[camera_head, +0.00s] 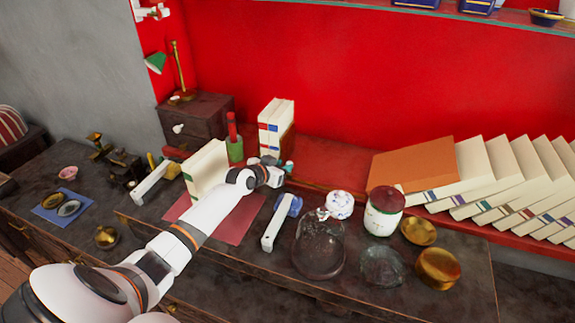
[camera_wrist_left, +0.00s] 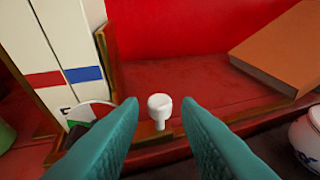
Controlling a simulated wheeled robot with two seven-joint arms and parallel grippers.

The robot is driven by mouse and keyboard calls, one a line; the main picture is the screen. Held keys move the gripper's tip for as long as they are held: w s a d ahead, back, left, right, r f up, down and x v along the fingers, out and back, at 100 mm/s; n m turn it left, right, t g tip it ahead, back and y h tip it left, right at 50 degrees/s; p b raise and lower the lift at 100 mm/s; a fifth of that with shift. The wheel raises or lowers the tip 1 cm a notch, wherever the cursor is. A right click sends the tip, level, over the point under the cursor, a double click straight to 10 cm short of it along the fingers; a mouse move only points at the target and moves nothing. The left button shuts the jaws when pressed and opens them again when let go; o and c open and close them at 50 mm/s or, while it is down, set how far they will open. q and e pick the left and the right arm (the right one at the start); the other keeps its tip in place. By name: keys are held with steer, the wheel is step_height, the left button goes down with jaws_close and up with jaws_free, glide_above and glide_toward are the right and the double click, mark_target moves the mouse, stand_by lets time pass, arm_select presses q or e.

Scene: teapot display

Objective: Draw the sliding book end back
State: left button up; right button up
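The sliding book end shows as a brown wooden upright (camera_wrist_left: 107,50) beside white books (camera_wrist_left: 60,45) with red and blue bands in the left wrist view. A small white knob (camera_wrist_left: 159,104) stands on a low wooden strip to its right. My left gripper (camera_wrist_left: 160,125) is open, with its two teal fingers on either side of the knob in that view. I cannot tell whether they touch it. In the head view my left gripper (camera_head: 282,167) is in front of the books (camera_head: 275,125) on the red shelf and hides the knob. My right gripper is not in view.
An orange book (camera_head: 415,165) leans with several pale books to the right on the shelf. A green-and-red bottle (camera_head: 234,147) stands left of the gripper.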

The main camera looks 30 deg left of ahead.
mark_target(287, 164)
arm_select(q)
steer(key=shift+b+x, duration=0.3)
steer(key=shift+x, duration=1.3)
jaws_close()
